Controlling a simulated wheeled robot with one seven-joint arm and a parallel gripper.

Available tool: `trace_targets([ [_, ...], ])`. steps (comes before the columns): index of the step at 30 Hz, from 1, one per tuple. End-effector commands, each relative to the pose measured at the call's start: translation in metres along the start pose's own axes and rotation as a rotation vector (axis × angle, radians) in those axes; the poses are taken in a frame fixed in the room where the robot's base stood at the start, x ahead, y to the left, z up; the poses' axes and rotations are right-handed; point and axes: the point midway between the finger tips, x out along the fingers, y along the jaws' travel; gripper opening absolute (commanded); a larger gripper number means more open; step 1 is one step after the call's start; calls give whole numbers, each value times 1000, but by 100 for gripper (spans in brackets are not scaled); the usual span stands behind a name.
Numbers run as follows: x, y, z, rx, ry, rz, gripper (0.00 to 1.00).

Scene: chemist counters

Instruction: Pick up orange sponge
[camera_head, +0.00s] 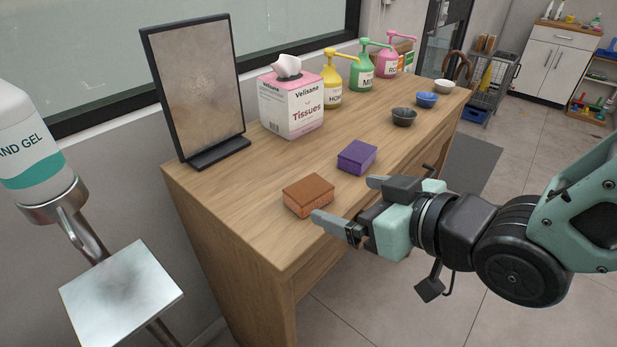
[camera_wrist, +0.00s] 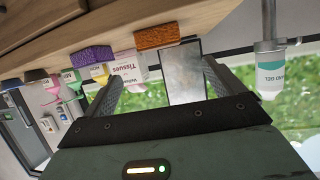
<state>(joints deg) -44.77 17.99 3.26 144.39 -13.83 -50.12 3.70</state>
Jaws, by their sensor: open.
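The orange sponge (camera_head: 308,195), a block with a darker brown-orange top, lies flat on the wooden counter near its front edge. In the wrist view the orange sponge (camera_wrist: 157,36) shows at the top, beyond the fingers. My gripper (camera_head: 345,203) is open and empty, at the counter's front edge just right of the sponge. One finger appears close to the sponge's right side; I cannot tell whether it touches. In the wrist view the fingers of my gripper (camera_wrist: 163,75) are spread wide with nothing between them.
A purple sponge (camera_head: 357,157) lies behind the orange one on the wooden counter (camera_head: 235,190). A tissue box (camera_head: 291,104), a framed mirror (camera_head: 197,90), pump bottles and small bowls stand farther back. A hand gel stand (camera_head: 122,287) is at left.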

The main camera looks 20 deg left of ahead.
Motion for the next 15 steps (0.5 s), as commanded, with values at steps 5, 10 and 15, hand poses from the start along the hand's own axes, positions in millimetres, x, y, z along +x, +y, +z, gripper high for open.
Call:
trace_targets([
  [5,17,0,1,-3,-4,2,94],
  [10,51,0,2,-4,-3,2,94],
  [15,73,0,2,-4,-1,3,94],
])
